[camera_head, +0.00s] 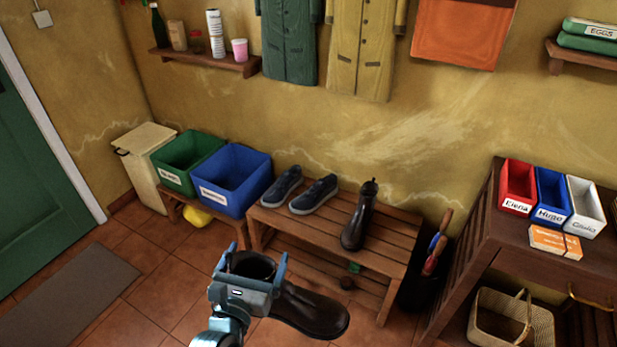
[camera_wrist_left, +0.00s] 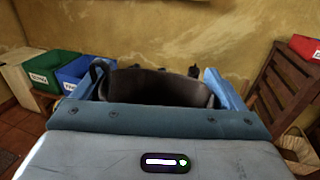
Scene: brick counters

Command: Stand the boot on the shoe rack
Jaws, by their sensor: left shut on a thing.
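A dark boot (camera_head: 308,309) is held in my left gripper (camera_head: 250,270), low in front of the shoe rack in the head view. The fingers grip the boot at its shaft opening, and its toe points right. In the left wrist view the boot's open top (camera_wrist_left: 160,86) sits between the blue fingers (camera_wrist_left: 158,88). The wooden slatted shoe rack (camera_head: 390,240) stands behind it against the wall. A second dark boot (camera_head: 357,222) stands upright on the rack's top, right of a pair of dark blue shoes (camera_head: 314,195). My right gripper is not in view.
Free slats show on the rack's top right of the standing boot. Green (camera_head: 190,160) and blue (camera_head: 236,181) bins stand on a low bench at left. An umbrella stand (camera_head: 420,285) and a dark table (camera_head: 510,235) with small boxes are at right.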

